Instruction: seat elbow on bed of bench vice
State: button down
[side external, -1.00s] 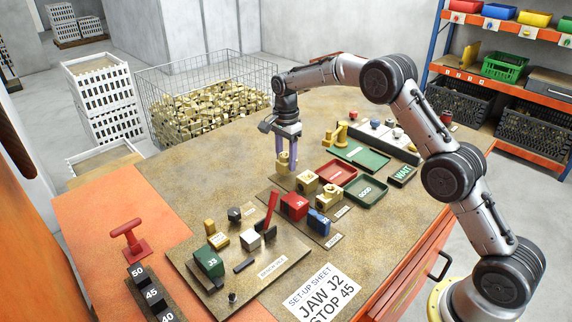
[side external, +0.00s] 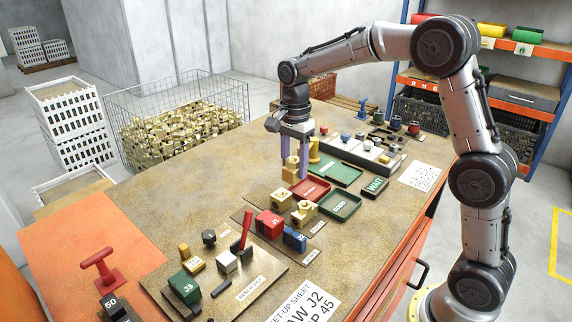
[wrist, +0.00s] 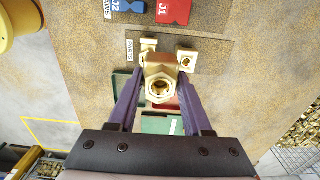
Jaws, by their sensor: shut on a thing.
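My gripper (side external: 297,165) is shut on a brass elbow (wrist: 160,86), with its purple fingers on either side of it. In the side view the elbow (side external: 290,168) hangs below the gripper near the parts mat, and its gap to the surface is hard to judge. The bench vice (side external: 255,290) lies on its labelled plate at the front, away from the gripper. It has a green J3 jaw (side external: 184,288), a pale grey block (side external: 226,261) and a red handle (side external: 246,230). The vice is outside the wrist view.
Other brass parts (side external: 304,212) sit on the parts mat. Red J1 (side external: 270,224) and blue J2 (side external: 294,239) jaws stand between there and the vice. Red (side external: 311,190) and green (side external: 339,206) trays are nearby. A red-handled tool (side external: 100,266) stands at the left. The set-up sheet (side external: 290,307) reads J2, 45.

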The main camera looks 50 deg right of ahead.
aim_at(295, 159)
notch_tip(295, 159, up, 5)
jog(key=shift+s+r, duration=0.1)
jog(key=w+a, duration=0.1)
jog(key=a, duration=2.7)
jog(key=shift+f, duration=7.05)
jog(key=shift+f, duration=1.45)
